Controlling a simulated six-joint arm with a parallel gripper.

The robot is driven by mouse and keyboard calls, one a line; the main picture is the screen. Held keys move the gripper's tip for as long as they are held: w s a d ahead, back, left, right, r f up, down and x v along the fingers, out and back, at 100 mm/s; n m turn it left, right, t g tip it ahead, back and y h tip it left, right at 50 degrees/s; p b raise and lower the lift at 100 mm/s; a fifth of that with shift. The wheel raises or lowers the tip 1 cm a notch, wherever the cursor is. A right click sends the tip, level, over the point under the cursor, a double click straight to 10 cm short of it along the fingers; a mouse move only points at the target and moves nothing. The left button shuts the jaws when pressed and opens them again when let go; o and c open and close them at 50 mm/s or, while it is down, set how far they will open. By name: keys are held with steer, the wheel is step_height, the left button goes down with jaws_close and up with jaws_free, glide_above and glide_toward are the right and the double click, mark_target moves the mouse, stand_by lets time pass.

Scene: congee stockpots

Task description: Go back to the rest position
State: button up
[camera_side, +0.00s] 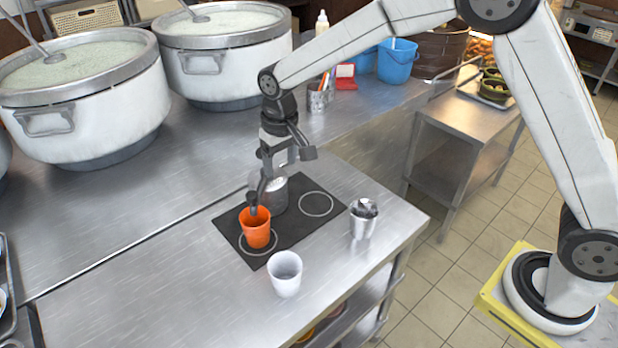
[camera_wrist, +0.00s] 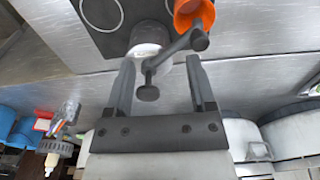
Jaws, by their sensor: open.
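My gripper (camera_side: 267,175) points down over the dark mat (camera_side: 318,228) on the steel counter. In the wrist view its two fingers (camera_wrist: 160,64) are spread apart. A dark grey tool with rounded knobs (camera_wrist: 168,58) shows between and beyond the fingers; contact with them cannot be told. Its far end is at the orange cup (camera_side: 257,234), which stands on the mat's near ring and also shows in the wrist view (camera_wrist: 186,17). A metal pot (camera_side: 278,196) stands just behind the orange cup, partly hidden by my gripper.
A white cup (camera_side: 285,276) stands near the counter's front. A metal cup (camera_side: 363,222) with dark contents is right of the mat. Large stockpots (camera_side: 85,110) line the back left. A utensil holder (camera_side: 318,98) and blue bucket (camera_side: 397,64) stand behind. The mat's right ring is empty.

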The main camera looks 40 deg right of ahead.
steer(key=s+d, duration=0.4)
steer(key=s, duration=0.3)
steer(key=s+d+f+t, duration=0.1)
steer(key=s+d, duration=0.3)
steer(key=s, duration=0.3)
steer(key=s+d+t, duration=0.1)
steer(key=s+d, duration=0.3)
steer(key=s, duration=0.3)
steer(key=shift+s+d+f, duration=0.2)
steer(key=shift+s+d, duration=0.05)
steer(key=shift+d, duration=0.05)
